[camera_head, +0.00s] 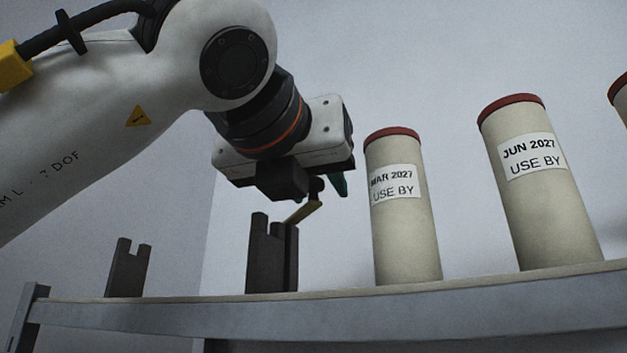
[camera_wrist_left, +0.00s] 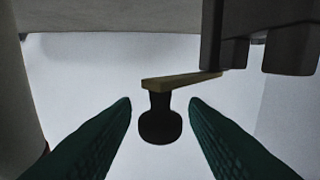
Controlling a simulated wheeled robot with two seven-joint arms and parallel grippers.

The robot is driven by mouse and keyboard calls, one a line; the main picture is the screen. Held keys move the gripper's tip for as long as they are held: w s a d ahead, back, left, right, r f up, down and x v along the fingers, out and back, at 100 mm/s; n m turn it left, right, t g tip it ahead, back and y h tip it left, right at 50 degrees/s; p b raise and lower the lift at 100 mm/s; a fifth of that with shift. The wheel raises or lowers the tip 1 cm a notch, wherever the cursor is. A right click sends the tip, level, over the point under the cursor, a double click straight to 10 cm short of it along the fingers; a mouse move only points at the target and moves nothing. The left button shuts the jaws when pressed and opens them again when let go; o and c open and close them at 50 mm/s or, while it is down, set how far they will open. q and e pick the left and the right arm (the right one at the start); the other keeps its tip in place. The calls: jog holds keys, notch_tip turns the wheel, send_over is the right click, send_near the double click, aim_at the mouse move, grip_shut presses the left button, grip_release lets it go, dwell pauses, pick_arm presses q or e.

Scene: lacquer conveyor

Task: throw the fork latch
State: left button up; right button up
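The fork latch has a yellow lever (camera_head: 303,212) with a dark knob (camera_head: 316,186) at its end. The lever juts up and right from a dark post (camera_head: 262,262) on the rail. In the left wrist view the lever (camera_wrist_left: 178,82) runs from a dark block to the knob (camera_wrist_left: 160,125). A dark forked bracket (camera_head: 128,272) stands apart to the left, with nothing in its notch. My left gripper (camera_head: 320,188) is above the post, its green fingers spread on both sides of the knob, with gaps showing. One finger is mostly hidden in the head view. My right gripper is not in view.
A cream canister (camera_head: 405,235) with a red lid and a MAR 2027 label stands just right of the latch. A second canister (camera_head: 550,215), labelled JUN 2027, and part of a third (camera_head: 621,100) are farther right. The grey rail (camera_head: 400,320) runs below; the space between post and bracket is clear.

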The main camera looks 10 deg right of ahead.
pick_arm(q)
jog(key=shift+s+a, duration=0.1)
jog(key=shift+s, duration=0.1)
jog(key=b+v, duration=0.4)
jog(key=v, duration=0.7)
jog(key=shift+s, duration=0.25)
jog(key=shift+a, duration=0.1)
